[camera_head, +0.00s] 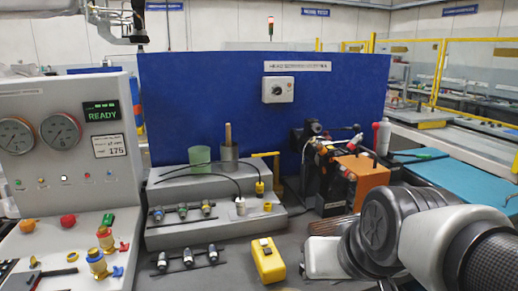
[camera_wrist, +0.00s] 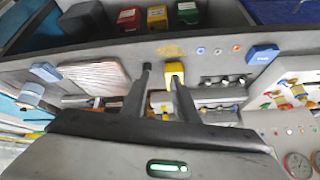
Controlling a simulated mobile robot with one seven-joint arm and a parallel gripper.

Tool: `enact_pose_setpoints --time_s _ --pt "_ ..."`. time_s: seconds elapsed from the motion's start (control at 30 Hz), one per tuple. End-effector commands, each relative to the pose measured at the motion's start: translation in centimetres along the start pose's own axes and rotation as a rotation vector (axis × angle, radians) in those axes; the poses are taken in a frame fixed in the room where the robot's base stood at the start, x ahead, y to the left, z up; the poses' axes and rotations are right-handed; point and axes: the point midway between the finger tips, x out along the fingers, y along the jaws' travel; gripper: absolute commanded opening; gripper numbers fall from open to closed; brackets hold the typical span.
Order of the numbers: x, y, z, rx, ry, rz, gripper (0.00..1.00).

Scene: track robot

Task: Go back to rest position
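My arm (camera_head: 405,238) reaches in from the lower right of the head view, low over the right side of the grey bench. The fingers are not clearly visible there. In the wrist view my gripper (camera_wrist: 159,75) shows two dark fingers with a gap between them. It is open, and I see nothing held in the gap. A yellow thing (camera_wrist: 175,70) shows at the right fingertip; whether they touch is unclear. In the head view a yellow box-shaped device (camera_head: 268,262) sits on the bench, left of my arm.
A stepped grey stand (camera_head: 215,228) with connectors and cables stands mid-bench, before a blue panel (camera_head: 262,110). A gauge panel (camera_head: 60,135) reading READY is at left. An orange block (camera_head: 362,178) and black fixtures stand behind my arm. A blue mat (camera_head: 455,180) lies right.

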Motion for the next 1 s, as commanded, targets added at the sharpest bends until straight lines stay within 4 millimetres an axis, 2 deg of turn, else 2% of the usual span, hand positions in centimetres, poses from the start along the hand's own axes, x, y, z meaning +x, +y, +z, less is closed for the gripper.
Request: enact_pose_setpoints --time_s 0.03,0.17,0.2,0.47,0.73,0.83,1.0 --pt "-1.4 1.0 0.9 -0.001 -0.016 0.032 0.27" --pt "-4.4 2.9 3.6 -0.009 -0.083 0.113 0.27" --pt "-5.7 2.5 2.4 -0.013 -0.085 0.103 0.27" --pt "-10.5 1.8 -0.9 -0.013 -0.085 0.099 0.27" --pt "-17.5 1.1 -5.5 -0.012 -0.085 0.098 0.27" --pt "-18.9 0.9 -6.4 -0.012 -0.086 0.098 0.27" --pt "-19.5 0.8 -6.8 -0.012 -0.086 0.097 0.27"
